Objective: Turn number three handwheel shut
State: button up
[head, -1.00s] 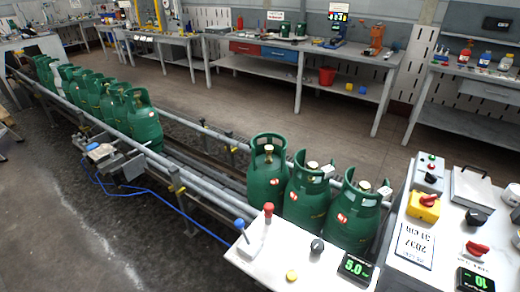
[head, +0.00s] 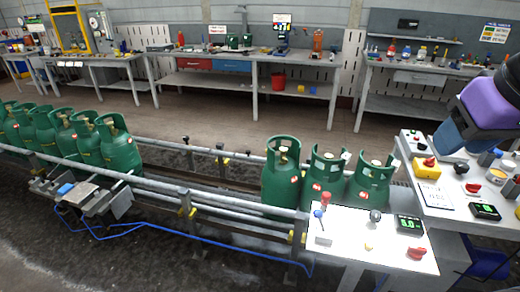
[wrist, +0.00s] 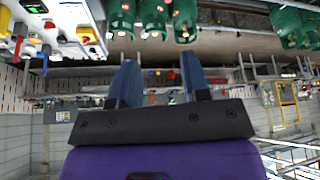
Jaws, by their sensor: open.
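Three green gas cylinders stand upright in a row on the conveyor behind the white control panel: left (head: 281,180), middle (head: 323,186) and right (head: 368,190). Each has a collar around a small brass valve top; I cannot read which is number three. The three also show at the top of the upside-down wrist view, for example the middle one (wrist: 154,14). My gripper (wrist: 158,62) has two blue fingers, spread apart with nothing between them. It is apart from the cylinders.
The white control panel (head: 345,240) with knobs and a green display stands in front of the cylinders. A second console (head: 440,205) is on the right. Metal rails (head: 215,200) run left to more cylinders (head: 118,150). Workbenches line the back, with open floor before them.

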aim_at(282, 150)
jog(key=i+j, duration=0.15)
jog(key=j, duration=0.2)
jog(key=i+j, duration=0.15)
jog(key=j, duration=0.2)
jog(key=i+j, duration=0.15)
jog(key=j, duration=0.25)
jog(key=i+j+z, duration=0.1)
jog(key=j, duration=0.25)
jog(key=i+j, duration=0.15)
jog(key=j, duration=0.2)
jog(key=i+j, duration=0.15)
jog(key=j, duration=0.25)
jog(key=i+j, duration=0.3)
jog(key=i, duration=0.2)
jog(key=i+j+z, duration=0.1)
jog(key=i+j, duration=0.2)
jog(key=i, duration=0.15)
